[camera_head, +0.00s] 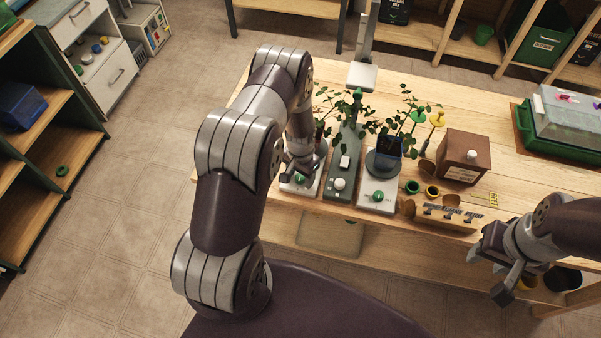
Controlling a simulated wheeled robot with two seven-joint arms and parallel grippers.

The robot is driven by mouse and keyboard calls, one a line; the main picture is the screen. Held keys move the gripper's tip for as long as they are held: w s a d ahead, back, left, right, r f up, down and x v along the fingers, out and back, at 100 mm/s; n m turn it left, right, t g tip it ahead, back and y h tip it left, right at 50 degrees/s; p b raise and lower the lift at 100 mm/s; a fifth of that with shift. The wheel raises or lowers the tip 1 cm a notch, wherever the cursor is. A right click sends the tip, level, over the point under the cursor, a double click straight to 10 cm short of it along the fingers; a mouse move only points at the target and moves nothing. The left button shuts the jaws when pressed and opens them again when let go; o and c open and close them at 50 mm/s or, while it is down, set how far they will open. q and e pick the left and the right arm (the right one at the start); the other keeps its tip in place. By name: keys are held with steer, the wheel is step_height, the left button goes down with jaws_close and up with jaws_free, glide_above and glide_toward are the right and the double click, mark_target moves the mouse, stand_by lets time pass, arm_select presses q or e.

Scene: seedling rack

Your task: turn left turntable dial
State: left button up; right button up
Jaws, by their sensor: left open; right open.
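The left turntable (288,187) is a pale base at the left end of the row on the bench, with a green dial (300,179) on its front part. A leafy seedling stands behind my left gripper there. My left gripper (299,172) is open and reaches down over this base, close to the dial; whether it touches the dial cannot be told. My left arm hides part of the turntable. My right gripper (497,279) is open and empty, off the bench's front edge at the lower right.
A grey-green unit (341,196) with a white knob stands beside it, then the right turntable (376,202) with a potted seedling. Further right are small pots, a brown box (463,157) and a green propagator (555,125). Shelves (60,120) stand at the left.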

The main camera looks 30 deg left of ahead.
arm_select(q)
steer(key=shift+w+f, duration=0.1)
steer(key=shift+c, duration=1.2)
steer(key=c, duration=0.8)
